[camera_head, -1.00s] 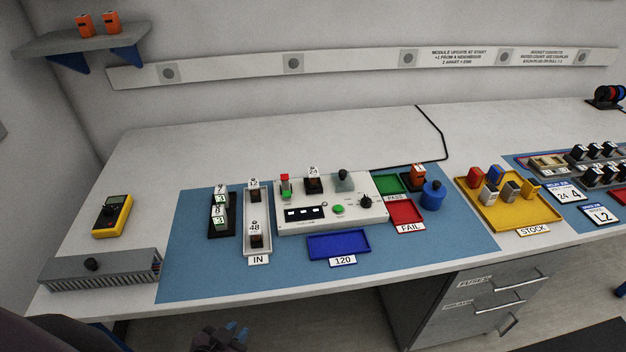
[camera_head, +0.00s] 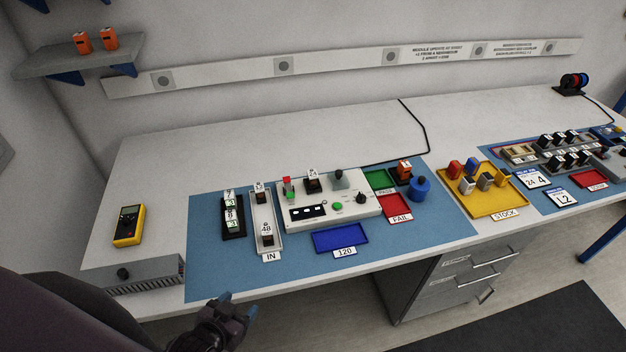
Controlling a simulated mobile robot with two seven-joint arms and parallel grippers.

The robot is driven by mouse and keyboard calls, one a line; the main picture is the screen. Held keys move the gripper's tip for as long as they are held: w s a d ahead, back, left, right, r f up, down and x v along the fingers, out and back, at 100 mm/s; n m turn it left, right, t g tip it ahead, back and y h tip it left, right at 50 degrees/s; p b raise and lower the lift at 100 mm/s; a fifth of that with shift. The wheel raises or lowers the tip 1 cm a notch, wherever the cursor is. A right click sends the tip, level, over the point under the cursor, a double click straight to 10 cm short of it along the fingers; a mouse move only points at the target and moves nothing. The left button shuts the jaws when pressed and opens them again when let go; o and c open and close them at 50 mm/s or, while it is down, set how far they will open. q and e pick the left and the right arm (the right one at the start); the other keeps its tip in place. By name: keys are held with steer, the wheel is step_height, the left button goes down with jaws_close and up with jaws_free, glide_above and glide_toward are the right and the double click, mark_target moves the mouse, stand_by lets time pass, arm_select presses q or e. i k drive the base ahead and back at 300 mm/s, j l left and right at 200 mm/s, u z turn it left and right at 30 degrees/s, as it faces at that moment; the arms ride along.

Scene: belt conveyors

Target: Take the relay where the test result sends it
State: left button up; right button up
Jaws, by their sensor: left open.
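A dark relay (camera_head: 312,185) with a white label sits on top of the white tester (camera_head: 362,211). The tester has a small display (camera_head: 308,212), a green button (camera_head: 337,206), a dark knob and a red-and-green part (camera_head: 288,186). The IN tray (camera_head: 266,217) holds two labelled relays, one marked 48 (camera_head: 267,235). Behind the FAIL tray (camera_head: 396,208), which is red, lies the green PASS tray (camera_head: 379,179). The blue tray marked 120 (camera_head: 340,238) lies in front of the tester. My left gripper (camera_head: 237,306) is open and empty at the bench's front edge, apart from everything. My right gripper is out of view.
A black holder (camera_head: 233,231) with labelled modules stands left of the IN tray. A blue round pot (camera_head: 420,188) and the yellow STOCK tray (camera_head: 492,204) are to the right. A yellow meter (camera_head: 129,226) and a grey box (camera_head: 135,274) are at left. The back of the bench is clear.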

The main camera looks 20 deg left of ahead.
mark_target(312, 176)
steer(key=k+j+z, duration=0.4)
steer(key=j, duration=0.15)
steer(key=k+j+z, duration=0.4)
steer(key=i+j, duration=0.1)
